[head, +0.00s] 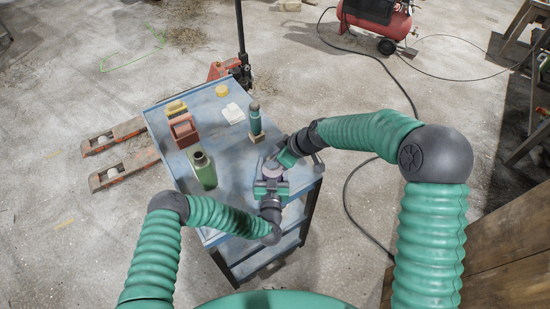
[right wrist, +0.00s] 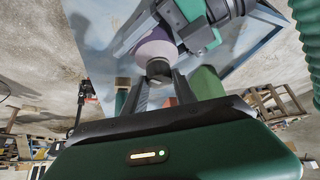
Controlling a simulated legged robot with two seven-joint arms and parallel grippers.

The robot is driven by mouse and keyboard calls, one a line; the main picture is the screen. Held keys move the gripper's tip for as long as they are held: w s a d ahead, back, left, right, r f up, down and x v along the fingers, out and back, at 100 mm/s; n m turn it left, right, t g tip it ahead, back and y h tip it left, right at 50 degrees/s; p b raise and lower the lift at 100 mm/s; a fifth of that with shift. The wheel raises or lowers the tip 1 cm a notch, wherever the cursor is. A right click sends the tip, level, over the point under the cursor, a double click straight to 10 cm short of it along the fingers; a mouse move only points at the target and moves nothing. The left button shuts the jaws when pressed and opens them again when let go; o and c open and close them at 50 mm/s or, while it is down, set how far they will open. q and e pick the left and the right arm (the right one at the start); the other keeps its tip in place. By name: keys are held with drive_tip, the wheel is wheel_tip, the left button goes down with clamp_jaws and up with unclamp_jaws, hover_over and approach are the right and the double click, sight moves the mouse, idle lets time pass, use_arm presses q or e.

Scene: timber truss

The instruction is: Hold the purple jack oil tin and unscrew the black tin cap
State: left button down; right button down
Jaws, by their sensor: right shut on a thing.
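The purple jack oil tin (head: 271,168) is at the right side of the blue cart top, largely hidden by my grippers. The tin also shows in the right wrist view (right wrist: 152,47), with the black tin cap (right wrist: 158,69) at its near end. My left gripper (head: 271,180) is closed around the tin's body; it also shows in the right wrist view (right wrist: 170,32). My right gripper (head: 281,161) comes in from the right and is shut on the cap, its two dark fingers (right wrist: 160,78) on either side of it.
On the blue cart (head: 232,130) stand a green bottle (head: 204,172), a red-brown box (head: 184,131), a yellow item (head: 176,109), a yellow round thing (head: 221,90), a white cloth-like item (head: 233,114) and a teal bottle (head: 255,121). A pallet jack (head: 122,135) is left of the cart.

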use_arm(q)
drive_tip(key=shift+s+f, duration=0.1)
drive_tip(key=shift+f, duration=0.05)
use_arm(e)
drive_tip(key=shift+r, duration=0.55)
idle(0.8)
drive_tip(key=shift+r, duration=0.5)
drive_tip(key=shift+r, duration=3)
use_arm(q)
drive_tip(key=c, duration=0.5)
unclamp_jaws()
drive_tip(key=shift+o, duration=1.4)
